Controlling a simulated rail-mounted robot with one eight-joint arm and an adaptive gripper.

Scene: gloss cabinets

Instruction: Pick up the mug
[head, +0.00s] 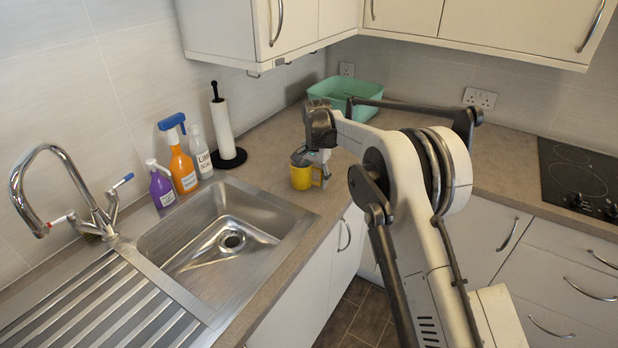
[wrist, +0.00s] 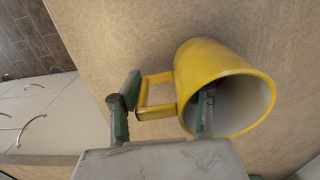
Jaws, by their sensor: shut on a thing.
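The yellow mug (head: 300,180) is on or just above the counter, beyond the right rim of the sink; I cannot tell whether its base touches. In the wrist view, the mug (wrist: 205,62) shows its pale inside and its squarish handle (wrist: 157,78) pointing left. My gripper (head: 308,162) comes down on it from above. In the wrist view, my gripper (wrist: 168,92) has one finger inside the mug's mouth and the other outside, beyond the handle. It is shut on the mug, with the wall and handle between the fingers.
A steel sink (head: 165,240) with a tap (head: 70,190) lies left. A purple bottle (head: 161,186), an orange spray bottle (head: 181,165), a white bottle (head: 199,150) and a paper towel roll (head: 222,125) stand behind it. A green basin (head: 345,90) sits in the corner. Wall cabinets (head: 500,30) hang above.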

